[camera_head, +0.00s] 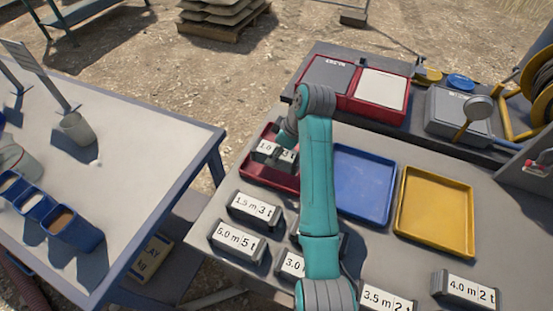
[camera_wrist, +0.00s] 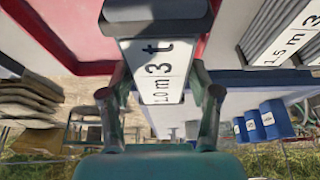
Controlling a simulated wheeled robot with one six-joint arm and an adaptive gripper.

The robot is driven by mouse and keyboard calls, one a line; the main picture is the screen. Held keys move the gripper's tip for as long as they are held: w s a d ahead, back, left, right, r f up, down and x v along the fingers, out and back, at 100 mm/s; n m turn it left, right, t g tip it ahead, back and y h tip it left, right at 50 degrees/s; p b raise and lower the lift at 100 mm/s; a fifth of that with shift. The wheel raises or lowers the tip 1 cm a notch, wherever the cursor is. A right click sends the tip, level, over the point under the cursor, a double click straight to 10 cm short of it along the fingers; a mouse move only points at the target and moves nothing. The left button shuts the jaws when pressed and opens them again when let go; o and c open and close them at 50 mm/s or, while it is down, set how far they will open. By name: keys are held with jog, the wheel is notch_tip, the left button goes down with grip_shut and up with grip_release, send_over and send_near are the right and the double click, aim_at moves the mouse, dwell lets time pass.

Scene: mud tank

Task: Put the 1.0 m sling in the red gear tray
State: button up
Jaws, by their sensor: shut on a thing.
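The 1.0 m sling (camera_head: 267,151), a dark block with a white label reading 1.0 m 3 t, is at the red gear tray (camera_head: 264,179). My gripper (camera_head: 287,147) is shut on it. In the wrist view the sling (camera_wrist: 158,78) sits between the two fingers of my gripper (camera_wrist: 160,92), its label facing the camera. The red tray (camera_wrist: 62,25) shows behind it there. The sling lies within the tray's outline in the head view; I cannot tell whether it touches the tray floor. My arm hides the tray's right part.
Blue (camera_head: 362,184) and yellow (camera_head: 436,214) trays lie empty to the right. Slings labelled 1.5 m 3 t (camera_head: 254,208), 5.0 m 5 t (camera_head: 236,241), 3.5 m 2 t (camera_head: 387,300) and 4.0 m 2 t (camera_head: 468,290) stand nearer. A red case (camera_head: 378,112) is behind.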

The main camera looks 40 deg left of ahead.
jog(key=shift+f, duration=2.3)
jog(key=shift+d, duration=0.1)
jog(key=o, duration=1.5)
jog(key=shift+f, duration=0.2)
jog(key=shift+c, duration=0.2)
